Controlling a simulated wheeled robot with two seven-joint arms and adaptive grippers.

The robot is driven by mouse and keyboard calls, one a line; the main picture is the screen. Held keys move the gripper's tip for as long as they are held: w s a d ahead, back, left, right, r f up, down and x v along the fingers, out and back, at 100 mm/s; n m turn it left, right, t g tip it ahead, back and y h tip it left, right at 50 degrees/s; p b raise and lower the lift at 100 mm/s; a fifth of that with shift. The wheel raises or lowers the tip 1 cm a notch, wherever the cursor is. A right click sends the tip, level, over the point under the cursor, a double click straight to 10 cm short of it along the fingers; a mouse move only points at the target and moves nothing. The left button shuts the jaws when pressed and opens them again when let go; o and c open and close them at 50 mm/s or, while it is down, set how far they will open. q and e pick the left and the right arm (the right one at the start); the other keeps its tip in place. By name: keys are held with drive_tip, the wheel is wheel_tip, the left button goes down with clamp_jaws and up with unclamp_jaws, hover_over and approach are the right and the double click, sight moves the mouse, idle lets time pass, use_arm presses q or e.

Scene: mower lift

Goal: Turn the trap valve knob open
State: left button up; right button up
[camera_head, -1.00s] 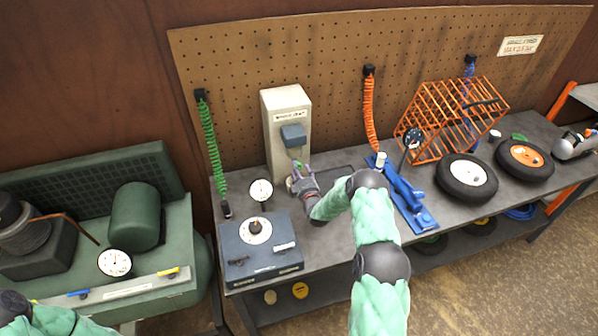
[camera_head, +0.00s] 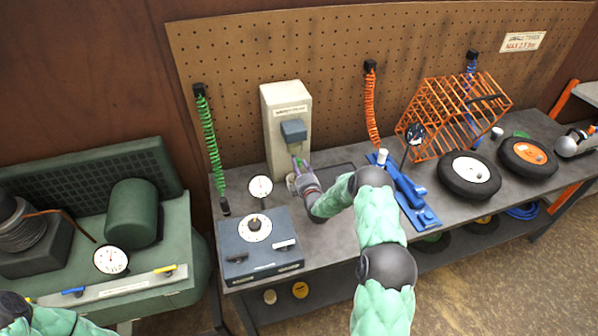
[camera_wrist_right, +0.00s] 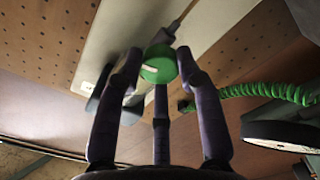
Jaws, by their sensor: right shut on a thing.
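A round green knob (camera_wrist_right: 158,65) with a small white mark shows in the right wrist view, between the fingers of my right gripper (camera_wrist_right: 157,72). The fingers are shut around it. In the head view my right gripper (camera_head: 298,168) is at the front of a tall pale box (camera_head: 287,97) with a blue-grey block (camera_head: 293,130) on it. The knob is mostly hidden there by the gripper. I cannot tell how far it is turned. My left arm shows only at the bottom left corner; its gripper is out of view.
A dial gauge (camera_head: 260,187) and a blue-grey box with a dial (camera_head: 256,240) stand left of my right gripper. A blue tool (camera_head: 408,190), an orange cage (camera_head: 450,120) and wheels (camera_head: 469,175) lie to the right. A green compressor (camera_head: 130,220) stands at the left.

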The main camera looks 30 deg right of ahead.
drive_tip(key=n+b, duration=0.5)
drive_tip(key=b, duration=0.1)
drive_tip(key=n+b, duration=0.6)
drive_tip(key=shift+d+f, duration=0.1)
drive_tip(key=shift+f, duration=0.1)
drive_tip(key=n+b, duration=0.2)
drive_tip(key=b, duration=0.1)
drive_tip(key=shift+r+n, duration=0.1)
drive_tip(key=shift+n, duration=0.3)
drive_tip(key=shift+r+n+b, duration=0.1)
drive_tip(key=shift+n+b, duration=0.5)
drive_tip(key=shift+n, duration=0.2)
drive_tip(key=shift+r, duration=0.1)
drive_tip(key=o, duration=1.1)
drive_tip(key=shift+o, duration=0.2)
drive_tip(key=v, duration=1.2)
drive_tip(key=shift+r, duration=0.1)
